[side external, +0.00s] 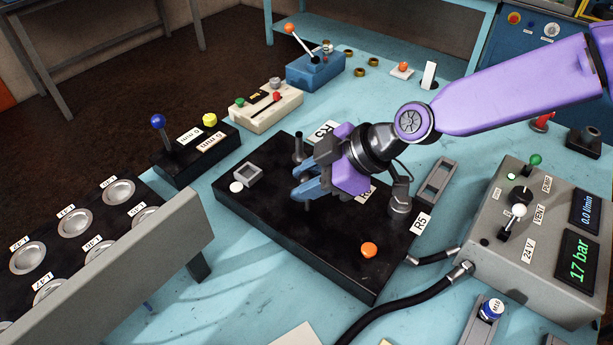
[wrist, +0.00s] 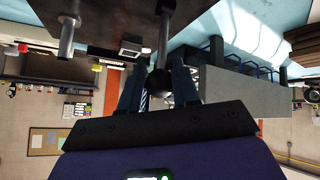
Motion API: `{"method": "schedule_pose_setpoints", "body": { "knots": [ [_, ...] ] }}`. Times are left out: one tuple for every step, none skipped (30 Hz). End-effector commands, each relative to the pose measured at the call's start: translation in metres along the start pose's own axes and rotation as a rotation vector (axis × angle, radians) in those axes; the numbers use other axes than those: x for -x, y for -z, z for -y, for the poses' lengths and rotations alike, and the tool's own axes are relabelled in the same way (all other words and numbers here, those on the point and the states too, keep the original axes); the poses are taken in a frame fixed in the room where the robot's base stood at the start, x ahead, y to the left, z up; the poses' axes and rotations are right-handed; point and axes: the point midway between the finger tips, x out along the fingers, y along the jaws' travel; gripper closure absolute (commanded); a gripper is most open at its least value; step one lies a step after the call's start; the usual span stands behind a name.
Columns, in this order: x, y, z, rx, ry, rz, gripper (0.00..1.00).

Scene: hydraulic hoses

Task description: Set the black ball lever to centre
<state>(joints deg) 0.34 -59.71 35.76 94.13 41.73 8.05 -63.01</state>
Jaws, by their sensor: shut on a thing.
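The black ball lever is a metal rod with a black ball (wrist: 158,83) on its end, seen in the wrist view. The rod (wrist: 165,38) runs from the ball to the dark board (side external: 262,245). My gripper (side external: 304,182) is over the board's middle in the side view, its blue fingers pointing left. In the wrist view my gripper (wrist: 157,86) has one finger on each side of the ball and is shut on it. In the side view the fingers and gripper body mostly hide this lever, so its exact angle is unclear.
On the board, an upright post (side external: 299,147) stands just behind my fingers; a grey square frame (side external: 248,174), white button (side external: 236,187) and orange button (side external: 369,250) are also there. A control box (side external: 540,240) reading 17 bar stands right; a blue-ball lever box (side external: 195,155) stands left.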

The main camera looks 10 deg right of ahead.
Motion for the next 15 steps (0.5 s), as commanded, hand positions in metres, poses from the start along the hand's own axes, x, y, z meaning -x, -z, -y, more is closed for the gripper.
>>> {"method": "schedule_pose_setpoints", "body": {
  "knots": [
    [0.0004,0.0008,0.0007,0.002,0.001,-0.001,1.00],
    [0.0004,0.0007,0.0007,0.002,0.002,-0.001,1.00],
    [0.0004,0.0007,0.0007,0.002,0.002,-0.001,1.00],
    [0.0004,0.0007,0.0007,0.002,0.002,0.000,1.00],
    [0.0004,0.0006,0.0008,0.002,0.002,0.000,1.00],
    [0.0005,0.0006,0.0007,0.002,0.002,0.000,1.00],
    [0.0005,0.0006,0.0008,0.002,0.003,0.000,0.63],
    [0.0005,0.0006,0.0007,0.001,0.002,0.000,0.53],
    [0.0005,0.0005,0.0007,0.001,0.002,0.000,0.46],
    [0.0005,0.0004,0.0006,0.001,0.003,0.000,0.46],
    [0.0004,0.0004,0.0006,0.001,0.002,0.000,0.46],
    [0.0004,0.0003,0.0006,0.001,0.002,0.001,0.46],
    [0.0004,0.0002,0.0005,0.001,0.002,0.001,0.46],
    [0.0004,0.0001,0.0005,0.001,0.002,0.001,0.46],
    [0.0004,0.0001,0.0004,0.001,0.002,0.001,0.46]
  ]
}}
